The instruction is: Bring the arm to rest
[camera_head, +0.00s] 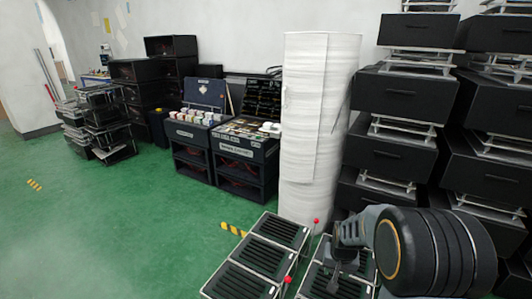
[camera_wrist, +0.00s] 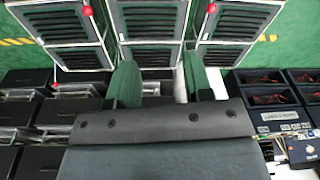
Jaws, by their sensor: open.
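My gripper (camera_wrist: 160,78) shows in the wrist view with its two fingers apart and nothing held between them. In the head view my arm is folded at the lower right, and its big black joint hides part of the floor and shelving. The lever fixtures are low metal frames with dark slatted panels (camera_head: 262,257); they also show along the top of the wrist view (camera_wrist: 152,22). Red lever knobs (camera_head: 316,221) stick up at their edges, one of them nearer the front (camera_head: 287,280). In the wrist view red knobs (camera_wrist: 211,8) lie beyond the fingers, apart from them.
Stacked black boxes (camera_head: 410,95) rise close behind my arm on the right. A white wrapped column (camera_head: 318,120) stands behind the fixtures. Black crates with a toolbox (camera_head: 238,150) line the wall. The green floor (camera_head: 120,225) at left is clear.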

